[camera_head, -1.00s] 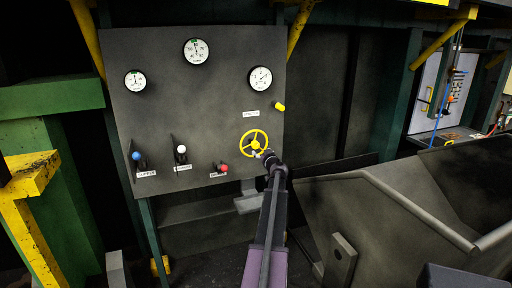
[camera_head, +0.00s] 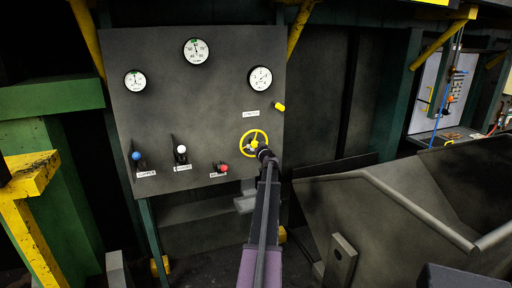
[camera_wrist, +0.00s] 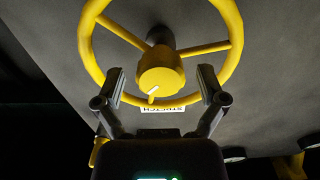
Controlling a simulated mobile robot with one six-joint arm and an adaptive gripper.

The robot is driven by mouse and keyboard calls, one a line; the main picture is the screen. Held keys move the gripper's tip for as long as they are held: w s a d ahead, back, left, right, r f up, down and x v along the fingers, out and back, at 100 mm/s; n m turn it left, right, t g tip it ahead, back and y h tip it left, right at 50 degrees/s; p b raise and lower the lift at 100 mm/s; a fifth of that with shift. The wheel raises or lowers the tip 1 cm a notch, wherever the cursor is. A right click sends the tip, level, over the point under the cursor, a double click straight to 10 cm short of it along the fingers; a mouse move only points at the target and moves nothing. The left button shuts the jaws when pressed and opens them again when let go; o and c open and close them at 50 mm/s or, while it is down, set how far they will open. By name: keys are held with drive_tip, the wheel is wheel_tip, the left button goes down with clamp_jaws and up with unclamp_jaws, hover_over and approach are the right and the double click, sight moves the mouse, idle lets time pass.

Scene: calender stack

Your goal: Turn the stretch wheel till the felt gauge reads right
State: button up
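The yellow stretch wheel (camera_head: 247,132) is on the grey panel, below the right-hand dial and a small white label. In the wrist view its rim (camera_wrist: 88,35), spokes and yellow hub (camera_wrist: 160,75) fill the upper middle. The hub has a white pointer mark. My gripper (camera_wrist: 161,85) is open, with its fingers spread wide on either side of the hub near the lower rim. I cannot tell whether they touch the wheel. In the head view my gripper (camera_head: 264,152) covers the wheel's lower right. The right dial (camera_head: 260,78) is readable only roughly; its needle points up right.
Two more dials, at top (camera_head: 197,51) and left (camera_head: 135,81), sit on the panel. Blue (camera_head: 136,156), white (camera_head: 182,149) and red (camera_head: 224,168) knobs are left of the wheel. A yellow knob (camera_head: 280,106) is above it. A grey railed trough (camera_head: 390,195) stands right.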

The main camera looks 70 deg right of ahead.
clamp_jaws()
drive_tip(key=shift+m, duration=0.3)
drive_tip(key=shift+m, duration=0.5)
drive_tip(key=shift+o, duration=0.7)
unclamp_jaws()
drive_tip(key=shift+d, duration=0.1)
